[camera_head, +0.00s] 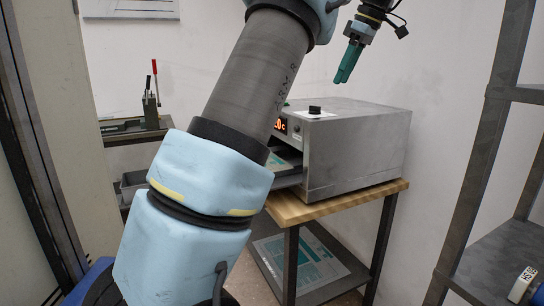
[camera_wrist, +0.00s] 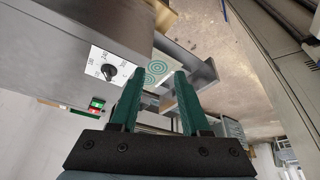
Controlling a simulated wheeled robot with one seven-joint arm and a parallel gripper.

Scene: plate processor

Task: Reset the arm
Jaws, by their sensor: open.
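The processor is a grey metal box with a lit red display and a black knob on top. Its front drawer (camera_head: 288,172) is partly visible behind my arm. The wrist view shows the processor (camera_wrist: 60,50) at upper left with a dial, and a plate with green rings (camera_wrist: 156,72) beyond the fingertips.
The processor stands on a wooden-topped table (camera_head: 320,207) with dark legs; a printed sheet lies on its lower shelf. A lever device (camera_head: 151,108) with a red handle stands on a bench at left. A dark metal rack (camera_head: 480,150) stands at right. My arm hides the middle.

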